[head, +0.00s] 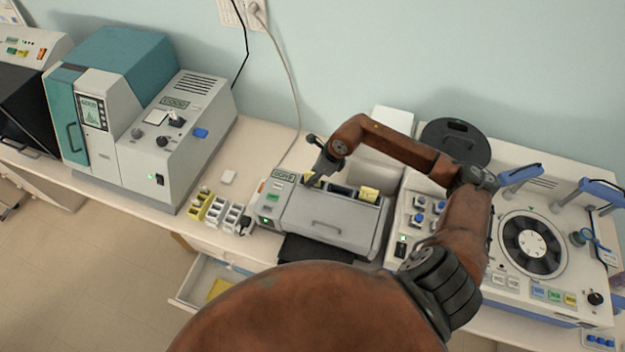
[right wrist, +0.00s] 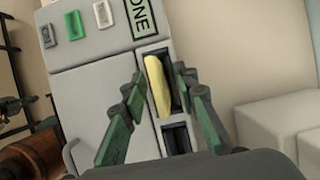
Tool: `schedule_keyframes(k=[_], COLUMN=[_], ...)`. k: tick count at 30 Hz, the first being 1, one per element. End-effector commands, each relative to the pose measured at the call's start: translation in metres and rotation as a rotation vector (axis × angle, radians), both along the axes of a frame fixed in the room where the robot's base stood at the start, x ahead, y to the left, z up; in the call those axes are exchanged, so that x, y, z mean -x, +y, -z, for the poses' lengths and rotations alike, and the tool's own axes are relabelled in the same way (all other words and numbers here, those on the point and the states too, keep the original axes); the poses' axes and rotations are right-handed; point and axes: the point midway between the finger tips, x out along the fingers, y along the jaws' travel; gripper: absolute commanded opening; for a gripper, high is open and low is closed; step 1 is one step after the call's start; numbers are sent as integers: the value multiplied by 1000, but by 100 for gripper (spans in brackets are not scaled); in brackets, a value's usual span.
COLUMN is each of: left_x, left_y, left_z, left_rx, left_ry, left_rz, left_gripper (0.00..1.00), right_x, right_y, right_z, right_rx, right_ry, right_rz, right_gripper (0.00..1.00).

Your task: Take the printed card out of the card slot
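The yellow printed card (right wrist: 158,86) stands in a dark upright slot (right wrist: 177,75) in the grey machine (head: 325,218), beside a green label ending in "ONE", in the right wrist view. My right gripper (right wrist: 163,82) is open, with its green-padded fingers on either side of the card. A gap shows between the card and each finger. In the head view my right gripper (head: 318,178) reaches down at the back left of the machine and mostly hides the card there. My left gripper is not in view.
A second slot (right wrist: 177,138) lies beside the card's slot. A yellow tag (head: 369,194) sits at the machine's back right. Small yellow and white racks (head: 215,210) stand to its left. A control unit with a round rotor (head: 532,244) stands to the right.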

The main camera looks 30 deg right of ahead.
Motion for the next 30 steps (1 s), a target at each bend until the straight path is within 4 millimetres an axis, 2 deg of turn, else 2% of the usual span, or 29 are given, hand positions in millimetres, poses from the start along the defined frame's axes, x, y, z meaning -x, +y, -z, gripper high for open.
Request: schedule_keyframes(k=[2, 14, 26, 30], left_x=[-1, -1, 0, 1], left_y=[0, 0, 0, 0], left_z=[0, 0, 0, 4], left_rx=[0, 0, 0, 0], left_ry=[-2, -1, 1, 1], left_rz=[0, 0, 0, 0], left_gripper=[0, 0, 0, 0], right_x=[0, 0, 0, -1], right_y=[0, 0, 0, -1], right_z=[0, 0, -1, -8], right_rx=[0, 0, 0, 2], right_ry=[0, 0, 0, -3], right_rz=[0, 0, 0, 0], right_gripper=[27, 0, 0, 0])
